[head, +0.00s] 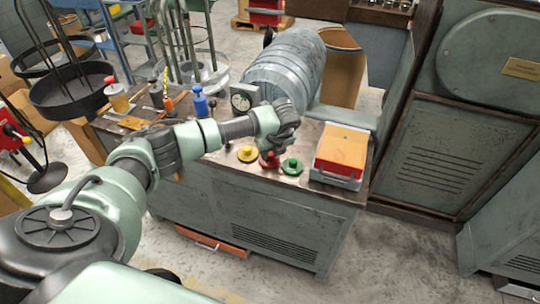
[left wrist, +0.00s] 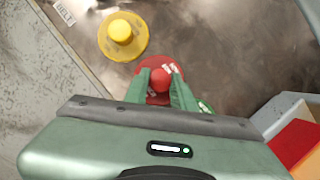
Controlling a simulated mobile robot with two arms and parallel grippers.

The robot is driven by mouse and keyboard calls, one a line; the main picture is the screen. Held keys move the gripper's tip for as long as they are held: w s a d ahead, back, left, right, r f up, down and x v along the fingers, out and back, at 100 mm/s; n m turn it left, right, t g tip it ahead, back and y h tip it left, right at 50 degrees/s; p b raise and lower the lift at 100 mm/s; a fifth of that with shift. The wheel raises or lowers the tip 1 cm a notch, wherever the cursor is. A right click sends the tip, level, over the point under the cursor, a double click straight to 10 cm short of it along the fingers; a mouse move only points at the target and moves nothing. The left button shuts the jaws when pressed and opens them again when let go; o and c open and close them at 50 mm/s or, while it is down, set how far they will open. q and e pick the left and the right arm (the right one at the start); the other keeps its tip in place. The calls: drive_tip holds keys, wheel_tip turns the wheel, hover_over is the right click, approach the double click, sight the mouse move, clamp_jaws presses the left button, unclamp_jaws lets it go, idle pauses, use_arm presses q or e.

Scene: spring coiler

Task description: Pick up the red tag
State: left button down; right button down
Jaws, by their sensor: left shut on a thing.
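The red tag (left wrist: 145,71) is a round disc with a raised red knob in its middle. In the left wrist view it lies between the fingertips of my left gripper (left wrist: 161,88), which is shut on its knob. In the head view the red tag (head: 268,160) shows partly under my left gripper (head: 272,146), at the front of the grey bench. I cannot tell whether the tag still touches the bench top. My right gripper is in neither view.
A yellow tag (head: 247,154) sits just left of the red one and a green tag (head: 292,166) just right. An orange-red box (head: 341,149) in a grey tray stands farther right.

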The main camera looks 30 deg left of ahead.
use_arm(q)
wheel_tip(320, 180, up, 17)
drive_tip(key=b, duration=0.3)
wheel_tip(320, 180, up, 5)
hover_over(270, 154)
drive_tip(key=shift+d+p, duration=0.15)
drive_tip(key=shift+p, duration=0.2)
drive_tip(key=shift+f, duration=0.1)
idle(0.5)
